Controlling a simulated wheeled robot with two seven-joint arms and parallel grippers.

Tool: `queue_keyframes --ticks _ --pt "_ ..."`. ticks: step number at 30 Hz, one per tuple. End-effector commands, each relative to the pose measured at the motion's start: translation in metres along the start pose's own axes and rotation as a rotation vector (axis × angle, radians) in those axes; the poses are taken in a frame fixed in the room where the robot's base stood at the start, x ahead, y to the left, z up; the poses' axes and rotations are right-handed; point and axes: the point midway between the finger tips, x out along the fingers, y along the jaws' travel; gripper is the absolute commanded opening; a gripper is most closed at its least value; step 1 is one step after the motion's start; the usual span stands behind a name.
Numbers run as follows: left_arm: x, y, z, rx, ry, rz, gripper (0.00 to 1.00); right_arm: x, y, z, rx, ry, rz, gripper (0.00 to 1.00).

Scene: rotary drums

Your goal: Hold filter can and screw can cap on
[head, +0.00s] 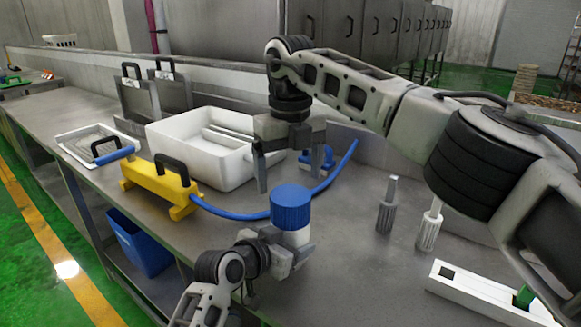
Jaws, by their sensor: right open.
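The filter can (294,238) is a white cylinder upright near the front edge of the bench. The blue ribbed can cap (291,208) sits on its top; I cannot tell how tightly it is seated. My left gripper (291,248) comes from the front and is closed around the can's lower body, hiding part of it. My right gripper (291,176) points down with its fingers apart and empty. It appears above and behind the cap, not touching it.
A white basin (195,165) stands behind left, beside a yellow tool (160,187) with a blue hose (235,213). Two grey-handled tools (386,215) (429,228) stand at right. A white slotted box (480,292) lies at front right. The bench between is clear.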

Motion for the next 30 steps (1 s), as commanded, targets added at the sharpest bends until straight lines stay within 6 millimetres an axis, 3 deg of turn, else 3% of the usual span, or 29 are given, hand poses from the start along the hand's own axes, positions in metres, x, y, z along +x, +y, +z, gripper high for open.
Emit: queue_keyframes --ticks 9,15,21,30 --pt "0.0002 0.0001 0.0013 0.001 -0.003 0.000 0.00 -0.0036 -0.0003 -0.0002 -0.779 0.001 0.001 0.87" --pt "0.0002 0.0002 0.0013 0.001 -0.003 0.000 0.00 -0.0051 -0.0004 -0.0003 -1.112 0.001 0.003 0.87" --pt "0.0002 0.0002 0.0012 0.001 -0.003 0.000 0.00 -0.0056 -0.0007 -0.0004 -1.243 0.002 0.003 0.87" --pt "0.0002 0.0002 0.0012 0.001 -0.003 0.001 0.00 -0.0055 -0.0007 -0.0004 -1.251 0.002 0.003 0.87"
